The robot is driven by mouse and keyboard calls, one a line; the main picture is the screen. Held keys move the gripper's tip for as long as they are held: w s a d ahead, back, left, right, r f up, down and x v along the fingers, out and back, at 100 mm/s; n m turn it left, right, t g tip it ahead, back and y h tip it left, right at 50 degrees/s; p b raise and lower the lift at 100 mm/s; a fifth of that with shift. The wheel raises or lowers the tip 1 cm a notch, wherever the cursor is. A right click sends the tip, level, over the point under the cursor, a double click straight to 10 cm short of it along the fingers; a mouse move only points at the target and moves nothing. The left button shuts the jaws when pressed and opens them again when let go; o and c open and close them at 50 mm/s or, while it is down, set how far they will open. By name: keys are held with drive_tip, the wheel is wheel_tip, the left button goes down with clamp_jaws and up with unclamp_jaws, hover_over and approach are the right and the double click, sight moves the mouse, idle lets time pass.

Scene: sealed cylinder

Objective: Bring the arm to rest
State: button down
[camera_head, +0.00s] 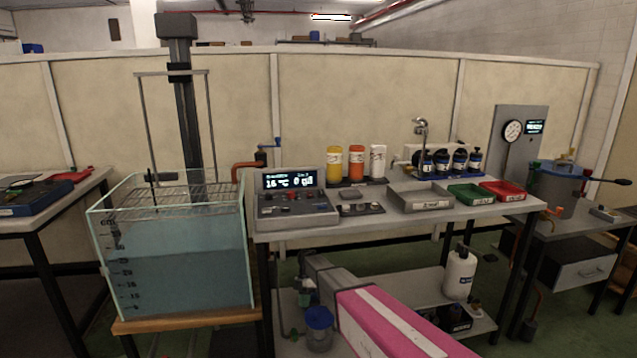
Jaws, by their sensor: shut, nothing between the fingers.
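My arm comes in from the bottom edge as a thick pink link with a white stripe, then narrows to a grey end section. My gripper (309,260) is at the far end of it, low in the middle of the view, just below the front edge of the middle bench (365,217). It looks shut and empty; the fingers are small and hard to make out. The arm stretches forward and left, in front of the bench's lower shelf.
A glass water tank (185,275) stands left of the gripper. The bench holds a control box (292,205), bottles and trays (423,198). A blue-lidded jar (319,325) and white bottle (460,274) are below. A metal vessel (555,188) stands right. Green floor shows between benches.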

drive_tip(key=s+d+r+m+t, duration=0.3)
drive_tip(key=s+d+r+m, duration=0.4)
drive_tip(key=s+d+m, duration=0.3)
drive_tip(key=s+d+r+m+t, duration=0.4)
drive_tip(key=s+d+r+m, duration=0.3)
drive_tip(key=s+d+m, duration=0.3)
drive_tip(key=d+m, duration=0.4)
drive_tip(key=m, duration=0.1)
drive_tip(key=shift+s+d+m+h, duration=0.25)
drive_tip(key=shift+d+m+h, duration=0.05)
drive_tip(key=shift+d+h, duration=0.1)
